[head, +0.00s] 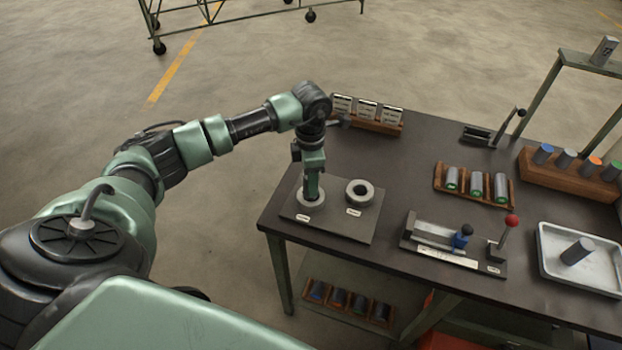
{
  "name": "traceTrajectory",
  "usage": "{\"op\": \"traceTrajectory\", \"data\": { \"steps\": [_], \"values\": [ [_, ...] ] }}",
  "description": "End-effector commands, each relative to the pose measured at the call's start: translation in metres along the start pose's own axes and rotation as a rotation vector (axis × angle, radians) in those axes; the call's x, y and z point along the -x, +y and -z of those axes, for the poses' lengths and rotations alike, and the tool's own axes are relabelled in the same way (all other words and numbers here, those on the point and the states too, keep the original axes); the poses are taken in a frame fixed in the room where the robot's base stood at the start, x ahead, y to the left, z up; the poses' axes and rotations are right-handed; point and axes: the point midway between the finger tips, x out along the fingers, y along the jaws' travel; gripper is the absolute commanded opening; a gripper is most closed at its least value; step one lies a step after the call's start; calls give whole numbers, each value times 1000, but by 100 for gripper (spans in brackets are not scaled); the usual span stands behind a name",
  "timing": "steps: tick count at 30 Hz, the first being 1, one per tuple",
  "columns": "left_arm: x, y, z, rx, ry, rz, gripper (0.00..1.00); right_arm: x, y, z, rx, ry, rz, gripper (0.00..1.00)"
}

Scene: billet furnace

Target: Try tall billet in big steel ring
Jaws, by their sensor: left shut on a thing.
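My left gripper (312,194) points straight down over the left steel ring (300,201) on a dark base plate near the table's left corner. It is shut on a billet that is mostly hidden by the fingers. The fingertips are at the ring's opening; I cannot tell how deep the billet sits in it. A second steel ring (359,192) lies empty on the same plate (333,226), to the right. Each ring has a small white label in front, too small to read. My right gripper is out of view.
Wooden racks with billets (474,186) stand on the table, with a lever fixture (455,240) in front of them. A white tray (553,266) at right holds one dark billet (577,252). A rack with white cards (367,112) stands behind my gripper. The table's middle is clear.

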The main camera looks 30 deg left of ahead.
Motion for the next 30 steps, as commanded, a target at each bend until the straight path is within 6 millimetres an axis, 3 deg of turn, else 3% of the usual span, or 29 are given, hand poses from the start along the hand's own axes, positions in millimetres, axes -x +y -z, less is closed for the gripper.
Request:
{"op": "traceTrajectory", "data": {
  "steps": [30],
  "values": [
    [-5,0,-1,0,-2,0,0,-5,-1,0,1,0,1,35]
  ]
}}
